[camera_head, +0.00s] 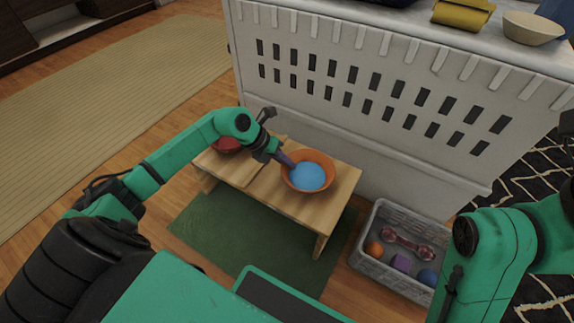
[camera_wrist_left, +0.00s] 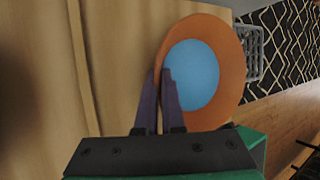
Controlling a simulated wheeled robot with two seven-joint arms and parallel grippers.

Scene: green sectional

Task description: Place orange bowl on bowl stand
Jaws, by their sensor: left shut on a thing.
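The orange bowl (camera_head: 320,158), with a light blue inside, is at the right part of the low wooden bowl stand (camera_head: 345,182) in the head view. My left gripper (camera_head: 284,158) is shut on the bowl's left rim. In the left wrist view the two dark fingers (camera_wrist_left: 160,92) pinch the edge of the orange bowl (camera_wrist_left: 230,60), one on each side of the rim. The bowl looks nearly level. I cannot tell whether its base touches the stand. My right gripper is out of view; only its arm shows at the lower right.
A red bowl (camera_head: 226,145) is at the stand's left end, partly behind my left arm. A grey basket (camera_head: 362,262) of toys stands on the floor to the right. A white slotted crate (camera_head: 360,75) rises behind the stand. A green mat (camera_head: 215,228) lies underneath.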

